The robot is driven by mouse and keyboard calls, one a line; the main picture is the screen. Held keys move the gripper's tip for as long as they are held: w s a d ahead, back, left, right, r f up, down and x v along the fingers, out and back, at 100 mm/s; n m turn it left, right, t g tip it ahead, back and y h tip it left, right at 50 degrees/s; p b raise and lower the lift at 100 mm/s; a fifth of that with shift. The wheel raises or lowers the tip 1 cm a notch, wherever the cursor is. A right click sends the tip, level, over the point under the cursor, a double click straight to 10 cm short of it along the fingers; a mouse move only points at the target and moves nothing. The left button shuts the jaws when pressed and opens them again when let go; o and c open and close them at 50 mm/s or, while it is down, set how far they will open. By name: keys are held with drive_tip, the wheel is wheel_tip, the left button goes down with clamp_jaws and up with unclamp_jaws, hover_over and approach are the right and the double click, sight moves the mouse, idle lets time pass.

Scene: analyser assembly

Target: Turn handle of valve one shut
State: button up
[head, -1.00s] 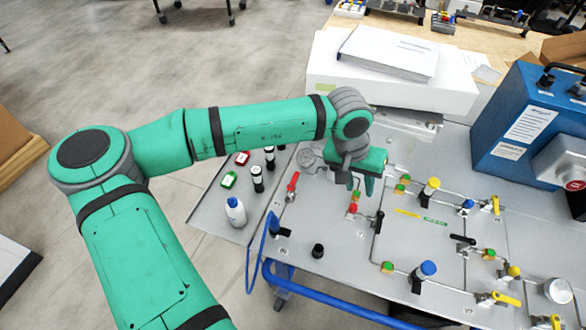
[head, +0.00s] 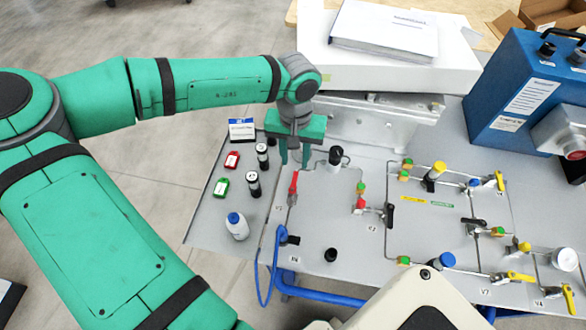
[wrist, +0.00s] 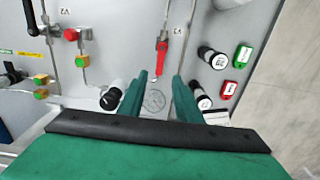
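Valve one has a red handle (head: 293,183) at the left part of the grey panel, in line with its thin pipe. In the wrist view the red handle (wrist: 162,58) is near the top middle, just beyond the fingertips and between their lines. My gripper (head: 295,160) is above the panel, just behind the handle's far end in the head view. In the wrist view its two green fingers (wrist: 160,78) are spread with a clear gap and hold nothing. The fingers do not seem to touch the handle.
A black knob (head: 336,155) stands to the right. A white box (head: 400,70) is behind. Valve two's black handle (head: 389,215) is further right.

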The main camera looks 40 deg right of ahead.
sight(295, 177)
wheel_tip(295, 177, down, 8)
drive_tip(key=shift+r, duration=0.1)
idle(0.4)
clamp_jaws()
